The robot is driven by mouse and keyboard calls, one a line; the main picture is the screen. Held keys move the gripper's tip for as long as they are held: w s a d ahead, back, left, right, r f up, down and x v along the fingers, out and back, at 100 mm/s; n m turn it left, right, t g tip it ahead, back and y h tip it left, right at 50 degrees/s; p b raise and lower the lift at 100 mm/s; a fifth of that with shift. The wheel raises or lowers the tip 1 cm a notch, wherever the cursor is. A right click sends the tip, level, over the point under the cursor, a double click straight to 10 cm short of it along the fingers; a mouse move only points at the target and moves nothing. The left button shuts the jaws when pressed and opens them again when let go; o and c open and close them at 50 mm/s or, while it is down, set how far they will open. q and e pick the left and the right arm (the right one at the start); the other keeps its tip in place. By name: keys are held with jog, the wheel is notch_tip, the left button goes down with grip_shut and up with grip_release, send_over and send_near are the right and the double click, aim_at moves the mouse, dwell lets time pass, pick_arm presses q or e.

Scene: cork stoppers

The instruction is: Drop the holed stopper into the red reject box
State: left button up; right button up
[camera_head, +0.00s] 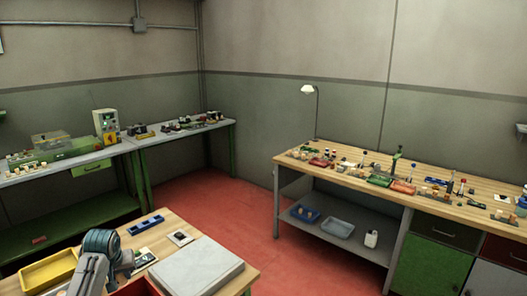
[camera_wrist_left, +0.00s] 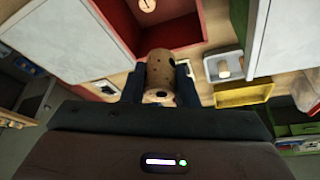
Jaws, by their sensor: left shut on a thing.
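A brown cork stopper (camera_wrist_left: 159,70) with dark holes in its side and end is held between the two dark fingers of my left gripper (camera_wrist_left: 160,84) in the left wrist view. In the head view my left gripper (camera_head: 122,262) is over the near bench, and the stopper cannot be made out there. The red box (camera_wrist_left: 178,33) is open, just beyond the held stopper in the wrist view. A round, cork-coloured piece (camera_wrist_left: 147,5) shows inside it. In the head view the red box (camera_head: 137,288) is partly cut off at the bottom edge. My right gripper does not show.
A yellow tray (camera_head: 47,271) stands left of my left arm. A pale flat slab (camera_head: 196,268) lies right of the red box. A small white tray (camera_wrist_left: 212,66) holds pale stoppers. Cluttered benches line the walls; red floor lies open between.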

aim_at(124, 285)
pick_arm(q)
jog(key=shift+f, duration=2.75)
jog(key=o, duration=1)
